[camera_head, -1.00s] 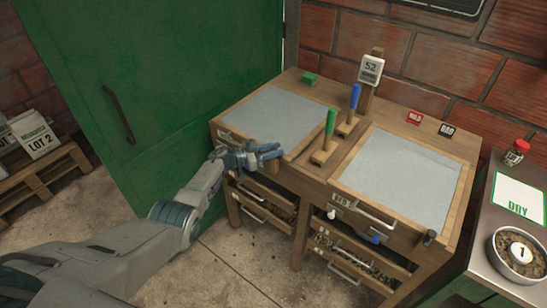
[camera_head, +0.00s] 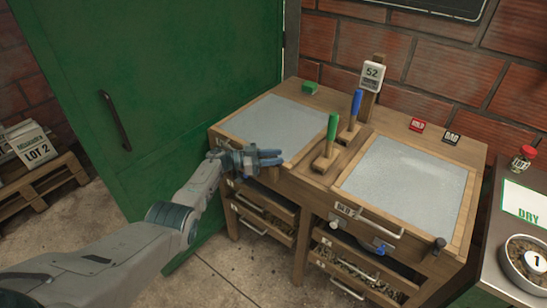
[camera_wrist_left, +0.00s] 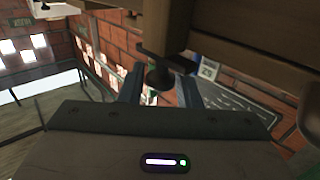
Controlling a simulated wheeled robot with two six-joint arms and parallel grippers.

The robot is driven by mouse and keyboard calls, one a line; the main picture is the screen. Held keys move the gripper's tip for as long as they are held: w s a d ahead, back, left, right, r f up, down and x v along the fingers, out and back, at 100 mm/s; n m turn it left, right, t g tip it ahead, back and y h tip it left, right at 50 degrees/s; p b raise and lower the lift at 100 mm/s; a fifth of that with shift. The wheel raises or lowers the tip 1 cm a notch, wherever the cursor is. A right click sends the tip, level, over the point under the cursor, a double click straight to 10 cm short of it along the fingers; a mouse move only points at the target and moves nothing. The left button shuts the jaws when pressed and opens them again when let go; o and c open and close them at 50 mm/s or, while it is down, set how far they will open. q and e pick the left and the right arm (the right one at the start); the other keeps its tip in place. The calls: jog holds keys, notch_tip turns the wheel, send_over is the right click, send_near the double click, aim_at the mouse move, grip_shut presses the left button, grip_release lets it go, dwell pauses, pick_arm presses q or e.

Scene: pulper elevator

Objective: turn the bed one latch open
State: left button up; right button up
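The left bed (camera_head: 275,125) is a grey panel in a wooden frame on the left of the bench. My left gripper (camera_head: 270,158) is at the front right of this bed and hides part of its front edge. In the left wrist view, a dark latch (camera_wrist_left: 161,76) with a flat bar and a round knob hangs from the wood. My left gripper's two fingers (camera_wrist_left: 159,92) stand apart, one on each side of the knob, with gaps visible. I cannot tell which way the latch is turned in the head view. My right gripper is not in view.
Green (camera_head: 333,126) and blue (camera_head: 356,103) handles stand between the beds. Drawers (camera_head: 262,215) sit below. A green door (camera_head: 160,90) stands left.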

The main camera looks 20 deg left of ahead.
pick_arm(q)
jog(key=shift+o, duration=0.8)
jog(key=shift+d, duration=0.1)
jog(key=shift+s+a, duration=0.1)
jog(key=shift+a, duration=0.25)
jog(key=b+v, duration=0.2)
jog(key=v, duration=0.8)
